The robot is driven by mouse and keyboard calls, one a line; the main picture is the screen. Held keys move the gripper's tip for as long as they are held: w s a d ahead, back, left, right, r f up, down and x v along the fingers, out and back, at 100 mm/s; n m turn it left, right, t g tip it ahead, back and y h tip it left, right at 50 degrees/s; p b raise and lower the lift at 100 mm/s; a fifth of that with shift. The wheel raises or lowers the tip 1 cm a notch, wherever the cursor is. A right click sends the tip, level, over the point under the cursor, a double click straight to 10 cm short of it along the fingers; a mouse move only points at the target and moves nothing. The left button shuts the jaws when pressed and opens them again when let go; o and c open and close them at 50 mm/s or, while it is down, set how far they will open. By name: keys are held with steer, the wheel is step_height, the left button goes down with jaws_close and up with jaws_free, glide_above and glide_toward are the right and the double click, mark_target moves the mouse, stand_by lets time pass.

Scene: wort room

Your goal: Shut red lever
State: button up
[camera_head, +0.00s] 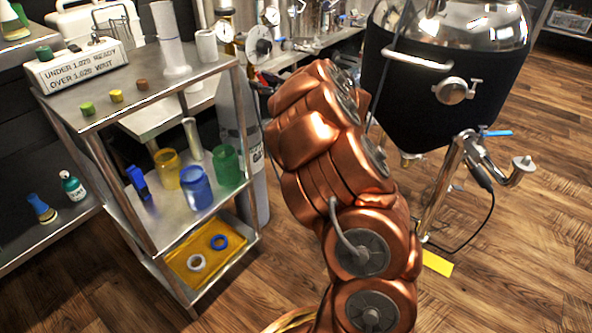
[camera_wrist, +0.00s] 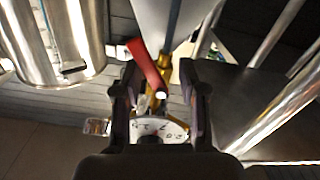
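A red lever (camera_wrist: 148,66) shows in the wrist view on a brass valve (camera_wrist: 163,78), slanting from upper left down to the right. A white round dial (camera_wrist: 160,134) with numbers sits below it, partly hidden by my gripper. My gripper (camera_wrist: 158,72) is open, with one dark finger on each side of the valve. The lever's upper end lies near the left fingertip; I cannot tell whether they touch. In the head view my copper arm hides the gripper and most of the valve area.
A steel shelf cart (camera_head: 210,87) with colored jars stands left of my arm. A grey gas cylinder (camera_head: 252,150) stands behind the cart. A black tank (camera_head: 440,110) with a blue-handled valve (camera_head: 495,133) stands at the right. Wood floor (camera_head: 510,250) is clear at lower right.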

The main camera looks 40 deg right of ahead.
steer(key=m, duration=0.1)
steer(key=m+b, duration=0.1)
steer(key=shift+s+a+m, duration=0.15)
steer(key=shift+s+m, duration=0.15)
steer(key=shift+s+d+r+m+g+h+p, duration=1.65)
steer(key=shift+s+d+m+g+h, duration=1.25)
steer(key=shift+s+h, duration=2.6)
steer(key=s+a+f+g+y, duration=0.1)
steer(key=s+a+f+g, duration=0.3)
steer(key=s+a, duration=0.3)
steer(key=s+a+f+m+g+y, duration=0.1)
steer(key=s+a+f+g, duration=0.3)
steer(key=s+a+f, duration=0.3)
steer(key=shift+s+a, duration=0.75)
steer(key=shift+a, duration=0.3)
